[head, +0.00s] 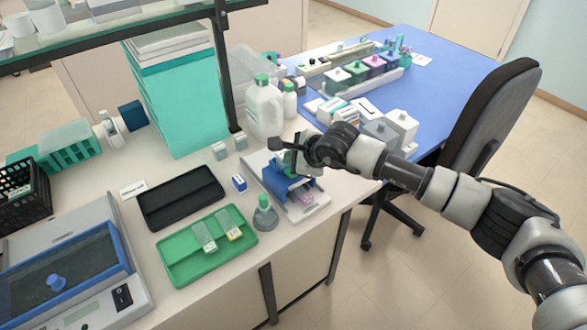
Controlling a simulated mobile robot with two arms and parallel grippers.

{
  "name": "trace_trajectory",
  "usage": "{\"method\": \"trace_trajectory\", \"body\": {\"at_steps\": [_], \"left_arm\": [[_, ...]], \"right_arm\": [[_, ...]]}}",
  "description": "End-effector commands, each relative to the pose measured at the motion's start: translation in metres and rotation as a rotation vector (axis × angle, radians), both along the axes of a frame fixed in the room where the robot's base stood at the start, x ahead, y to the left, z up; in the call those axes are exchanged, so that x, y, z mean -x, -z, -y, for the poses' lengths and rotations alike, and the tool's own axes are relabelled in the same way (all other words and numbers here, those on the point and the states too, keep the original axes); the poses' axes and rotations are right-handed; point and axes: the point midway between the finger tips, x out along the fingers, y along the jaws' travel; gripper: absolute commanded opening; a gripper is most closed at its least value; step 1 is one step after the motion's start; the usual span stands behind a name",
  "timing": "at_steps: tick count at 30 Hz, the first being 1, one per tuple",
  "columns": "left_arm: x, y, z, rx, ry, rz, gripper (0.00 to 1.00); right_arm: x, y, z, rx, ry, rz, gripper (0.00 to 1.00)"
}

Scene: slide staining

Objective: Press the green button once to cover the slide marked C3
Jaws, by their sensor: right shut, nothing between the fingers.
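A blue and grey bench device (303,187) stands near the bench's right edge. My right arm reaches in from the right, and my right gripper (283,165) is over the top of this device, shut and empty. I cannot tell whether its fingertips touch the device. The green button is not clearly visible; the gripper hides part of the device's top. A small pinkish slide-like piece (308,198) lies at the device's front. Its marking is too small to read, so I cannot tell if it is C3. My left gripper is not in view.
A green tray (180,275) holds two small labelled items. A green-topped bottle (265,215) stands between tray and device. A black tray (180,198), a small blue box (239,183) and a white jug (264,108) are nearby. A chair (490,115) stands right of the bench.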

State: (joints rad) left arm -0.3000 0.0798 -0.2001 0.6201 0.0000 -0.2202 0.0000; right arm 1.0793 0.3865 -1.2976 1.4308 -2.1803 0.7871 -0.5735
Motion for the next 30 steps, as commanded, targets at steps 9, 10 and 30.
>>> {"method": "trace_trajectory", "body": {"at_steps": [9, 10, 30], "left_arm": [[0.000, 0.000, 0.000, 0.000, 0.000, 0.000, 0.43], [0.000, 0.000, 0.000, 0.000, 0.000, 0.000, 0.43], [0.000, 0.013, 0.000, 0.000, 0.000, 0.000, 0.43]], "right_arm": [[0.000, 0.000, 0.000, 0.000, 0.000, 0.000, 0.00], [0.000, 0.000, 0.000, 0.000, 0.000, 0.000, 0.00], [0.000, 0.009, 0.000, 0.000, 0.000, 0.000, 0.00]]}}
